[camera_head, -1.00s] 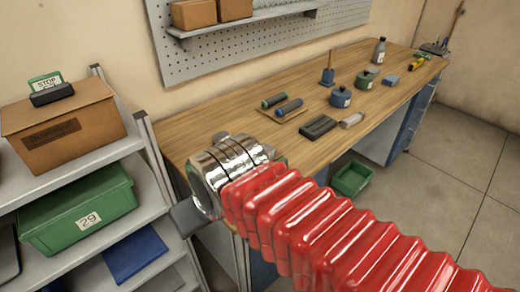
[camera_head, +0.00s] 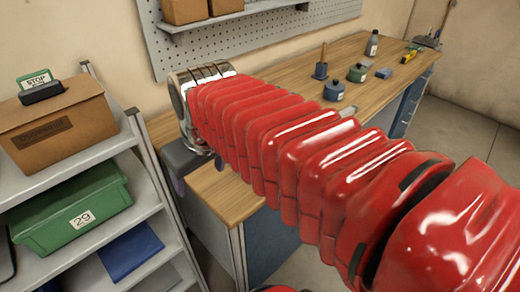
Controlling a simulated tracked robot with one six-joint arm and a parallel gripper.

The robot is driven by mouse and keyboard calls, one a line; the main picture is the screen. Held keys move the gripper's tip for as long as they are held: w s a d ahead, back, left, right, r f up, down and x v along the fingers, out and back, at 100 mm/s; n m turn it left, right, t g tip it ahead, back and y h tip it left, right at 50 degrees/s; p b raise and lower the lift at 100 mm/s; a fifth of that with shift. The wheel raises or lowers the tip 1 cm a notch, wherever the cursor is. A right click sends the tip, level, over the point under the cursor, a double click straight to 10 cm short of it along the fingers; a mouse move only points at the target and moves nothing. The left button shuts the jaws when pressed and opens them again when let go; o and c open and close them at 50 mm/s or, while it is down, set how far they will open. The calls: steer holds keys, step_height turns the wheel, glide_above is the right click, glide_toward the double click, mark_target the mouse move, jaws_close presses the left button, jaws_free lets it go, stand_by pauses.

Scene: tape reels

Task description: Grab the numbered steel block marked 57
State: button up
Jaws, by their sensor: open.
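I cannot make out a steel block marked 57. A small pale block (camera_head: 348,111) shows only in part above my red arm, with no readable number. My gripper (camera_head: 198,172) hangs below the chrome wrist at the bench's left end. Its dark fingers are apart and I see nothing between them. My arm hides much of the bench top, including whatever lies near its front middle.
The wooden bench (camera_head: 226,194) runs to the back right. On it stand a blue jar (camera_head: 333,91), a green jar (camera_head: 357,73), a grey bottle (camera_head: 372,45) and a blue block (camera_head: 384,73). A shelf at left holds a cardboard box (camera_head: 60,125) and a green bin (camera_head: 70,210).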

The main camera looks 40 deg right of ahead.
steer(key=w+d+g, duration=0.1)
steer(key=w+d, duration=0.3)
steer(key=d, duration=0.9)
steer(key=w+d+g, duration=0.2)
steer(key=w+d, duration=0.3)
steer(key=d, duration=0.7)
steer(key=shift+w+d+f+y, duration=0.2)
steer(key=shift+d+f+y, duration=0.1)
steer(key=shift+d+f, duration=0.1)
steer(key=f, duration=0.5)
steer(key=w+f, duration=0.1)
steer(key=f, duration=0.2)
steer(key=shift+f, duration=0.2)
steer(key=shift+w+d+f, duration=0.1)
steer(key=shift+f, duration=1.25)
steer(key=shift+w+d+f, duration=0.1)
steer(key=shift+f, duration=1.2)
